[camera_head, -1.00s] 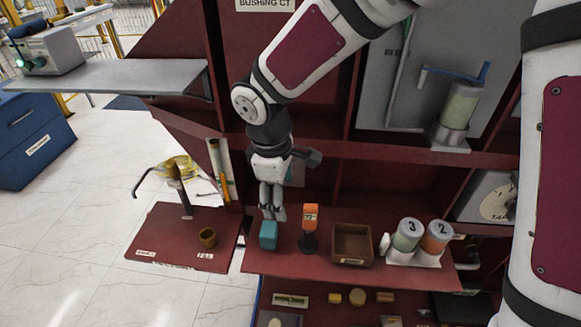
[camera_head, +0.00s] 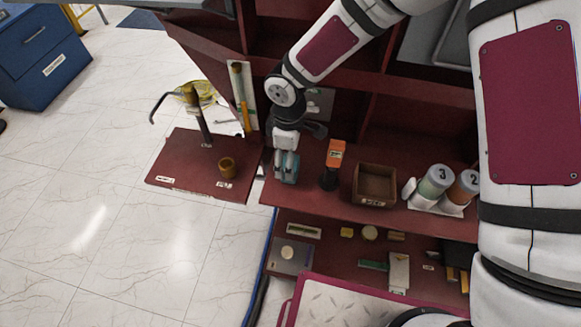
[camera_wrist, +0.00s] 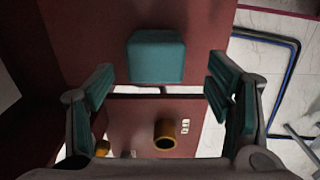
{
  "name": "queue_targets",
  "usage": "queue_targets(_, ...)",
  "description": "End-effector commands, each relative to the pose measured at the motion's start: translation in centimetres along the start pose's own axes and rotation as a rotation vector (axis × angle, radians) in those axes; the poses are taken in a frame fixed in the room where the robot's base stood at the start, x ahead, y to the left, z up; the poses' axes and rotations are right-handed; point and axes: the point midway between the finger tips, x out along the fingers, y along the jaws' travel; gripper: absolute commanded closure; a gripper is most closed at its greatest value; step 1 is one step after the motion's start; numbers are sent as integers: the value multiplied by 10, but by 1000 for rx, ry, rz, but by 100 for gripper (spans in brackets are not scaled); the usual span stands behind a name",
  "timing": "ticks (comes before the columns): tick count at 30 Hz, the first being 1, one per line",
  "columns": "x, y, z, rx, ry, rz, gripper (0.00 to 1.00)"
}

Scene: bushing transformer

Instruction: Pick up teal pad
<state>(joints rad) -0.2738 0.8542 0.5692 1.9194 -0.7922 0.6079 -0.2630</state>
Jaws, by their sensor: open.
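The teal pad (camera_wrist: 156,57) is a small rounded block on the dark red shelf. In the wrist view it lies ahead of and between the two spread fingers of my gripper (camera_wrist: 160,82), with a gap on each side. The fingers have teal inner faces and hold nothing. In the head view my gripper (camera_head: 286,158) points down at the pad's place near the shelf's left end. The fingers cover much of the pad there, and I cannot tell whether they touch it.
An orange-topped tool (camera_head: 334,155) stands just right of my gripper. Beyond it are a brown open box (camera_head: 359,199) and numbered canisters (camera_head: 437,180). A lower red board (camera_head: 185,165) at left holds a brown cup (camera_head: 227,168).

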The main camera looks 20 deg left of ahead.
Motion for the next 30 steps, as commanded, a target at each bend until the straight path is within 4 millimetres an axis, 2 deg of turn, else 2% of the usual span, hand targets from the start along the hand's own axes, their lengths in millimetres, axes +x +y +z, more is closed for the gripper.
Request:
queue_targets(5, 11, 0, 1, 1, 1, -1, 27)
queue_targets(15, 53, 4, 3, 0, 0, -1, 27)
queue_targets(23, 55, 5, 3, 2, 1, 1, 27)
queue_targets(30, 55, 5, 3, 1, 1, 1, 78)
